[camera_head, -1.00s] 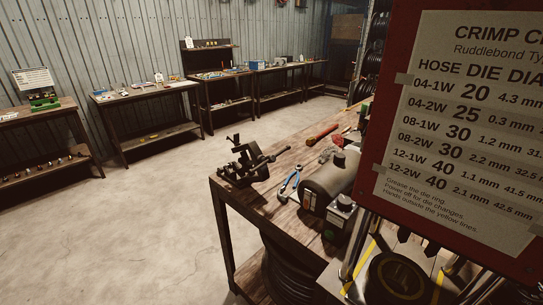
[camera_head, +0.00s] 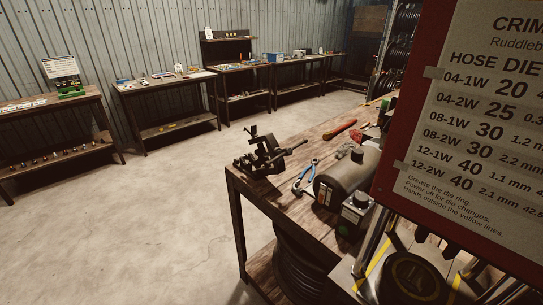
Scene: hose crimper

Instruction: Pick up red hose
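I cannot make out a red hose for certain. A long thin red object (camera_head: 340,130) lies on the wooden workbench (camera_head: 262,200), towards its far side; it may be a tool handle. A smaller red item (camera_head: 344,150) lies nearer, partly hidden behind a dark cylindrical machine (camera_head: 345,180). Neither of my grippers is in view.
A red-framed crimp chart (camera_head: 480,130) blocks the right side. A black vise (camera_head: 265,155) and blue-handled pliers (camera_head: 305,177) are on the workbench. Tables (camera_head: 165,84) with small items line the back wall. The concrete floor (camera_head: 130,220) at left is clear.

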